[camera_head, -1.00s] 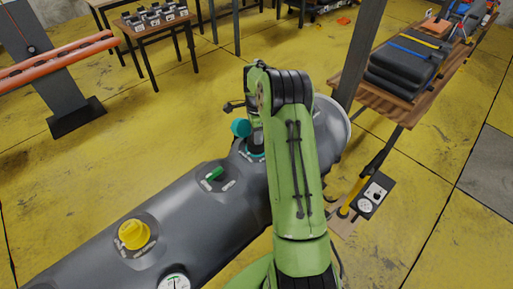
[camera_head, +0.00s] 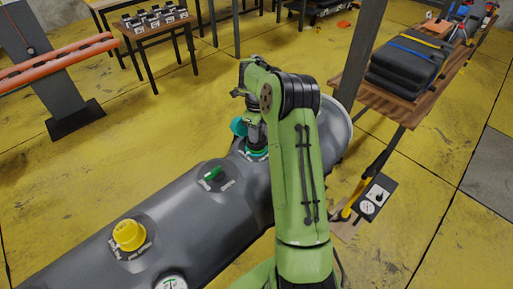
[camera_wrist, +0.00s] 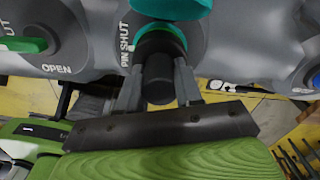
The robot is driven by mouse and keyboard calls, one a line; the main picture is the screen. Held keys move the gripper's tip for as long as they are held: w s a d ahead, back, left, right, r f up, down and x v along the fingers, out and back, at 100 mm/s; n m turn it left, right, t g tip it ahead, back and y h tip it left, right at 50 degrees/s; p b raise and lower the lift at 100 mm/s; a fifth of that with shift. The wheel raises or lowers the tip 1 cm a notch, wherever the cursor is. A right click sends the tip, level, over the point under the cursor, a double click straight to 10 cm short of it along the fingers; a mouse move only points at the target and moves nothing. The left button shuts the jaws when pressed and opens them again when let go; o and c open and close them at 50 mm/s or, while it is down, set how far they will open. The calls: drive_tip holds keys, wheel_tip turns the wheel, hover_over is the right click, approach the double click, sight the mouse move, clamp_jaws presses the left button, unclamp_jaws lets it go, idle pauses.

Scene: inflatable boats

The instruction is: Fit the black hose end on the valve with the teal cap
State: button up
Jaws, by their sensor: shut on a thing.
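The grey inflatable tube (camera_head: 190,225) carries a valve with a teal ring (camera_head: 257,154); its teal cap (camera_head: 238,126) hangs open beside it. The wrist view shows the teal ring (camera_wrist: 171,33) and part of the cap (camera_wrist: 180,8) at the top. My gripper (camera_wrist: 157,80) is shut on the black hose end (camera_wrist: 158,82), one finger on each side. The hose end's far end overlaps the inside of the teal ring; how deep it sits is hidden. In the head view my gripper (camera_head: 252,132) is directly over this valve, partly behind my arm.
A green valve lever (camera_head: 212,173) with open and shut marks, a yellow cap (camera_head: 129,235) and a gauge (camera_head: 171,283) are along the tube. A pump with a gauge (camera_head: 368,207) stands right of the tube. A wooden bench (camera_head: 400,100) with black cases is at the back right.

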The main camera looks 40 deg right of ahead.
drive_tip(key=m+b, duration=0.1)
drive_tip(key=m, duration=0.1)
drive_tip(key=shift+f+m+b, duration=0.35)
drive_tip(key=shift+m+b, duration=0.05)
drive_tip(key=shift+s+a+r+m, duration=0.1)
drive_tip(key=shift+s+r+m, duration=0.1)
drive_tip(key=shift+m, duration=0.3)
drive_tip(key=o, duration=1.2)
drive_tip(key=shift+w, duration=0.15)
drive_tip(key=shift+c, duration=0.2)
drive_tip(key=shift+r, duration=0.1)
wheel_tip(320, 180, up, 16)
drive_tip(key=p, duration=0.4)
drive_tip(key=shift+p, duration=0.4)
